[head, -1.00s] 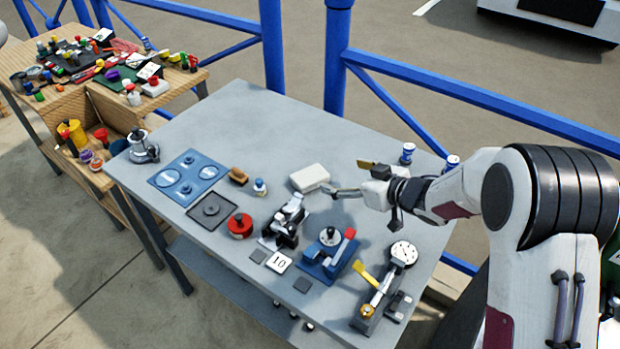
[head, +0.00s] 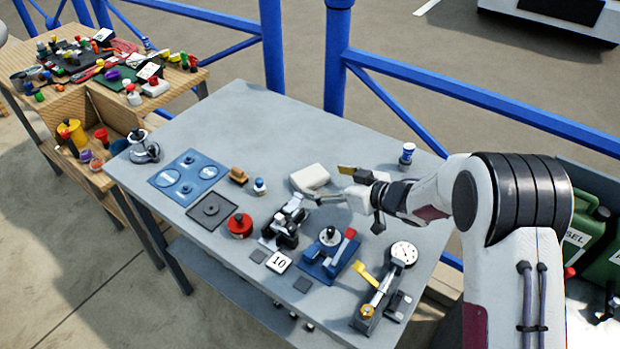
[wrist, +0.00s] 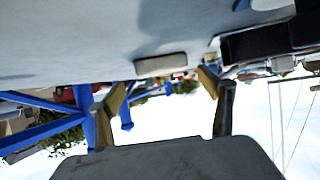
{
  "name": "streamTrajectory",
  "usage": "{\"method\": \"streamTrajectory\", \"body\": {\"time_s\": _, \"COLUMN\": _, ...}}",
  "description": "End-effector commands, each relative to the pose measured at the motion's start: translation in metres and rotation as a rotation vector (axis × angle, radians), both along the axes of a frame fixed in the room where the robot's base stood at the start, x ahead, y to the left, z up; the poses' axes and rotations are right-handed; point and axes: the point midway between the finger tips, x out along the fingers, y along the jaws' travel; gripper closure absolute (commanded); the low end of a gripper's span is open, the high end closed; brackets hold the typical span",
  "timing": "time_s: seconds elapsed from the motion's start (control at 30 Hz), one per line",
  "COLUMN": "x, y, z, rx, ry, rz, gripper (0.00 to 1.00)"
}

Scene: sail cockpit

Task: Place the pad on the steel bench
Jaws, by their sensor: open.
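A white, rounded block that looks like the pad (head: 308,178) lies on the grey top of the steel bench (head: 260,125), near its middle. My gripper (head: 329,184) is low over the bench, just right of the pad. Its jaws are open with nothing between them, and the fingers point toward the pad's right end. In the wrist view, which is upside down, the open fingers (wrist: 163,80) frame a pale block (wrist: 160,65) against the bench surface (wrist: 80,40). I cannot tell whether a finger touches the pad.
A dark clamp-like device (head: 283,226), a blue fixture (head: 329,255) and a dial gauge (head: 403,254) stand in front of my gripper. A red round part (head: 240,225) and a blue plate (head: 187,176) are left. A small jar (head: 407,153) stands behind. The bench's back is clear.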

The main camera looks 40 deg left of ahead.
Motion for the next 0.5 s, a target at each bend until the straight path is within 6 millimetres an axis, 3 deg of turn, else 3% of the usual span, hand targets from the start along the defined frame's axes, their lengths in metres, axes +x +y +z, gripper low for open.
{"method": "streamTrajectory", "body": {"time_s": 0.5, "x": 0.0014, "y": 0.0067, "z": -0.0015, "rx": 0.001, "ry": -0.001, "rz": 0.000, "gripper": 0.20}}
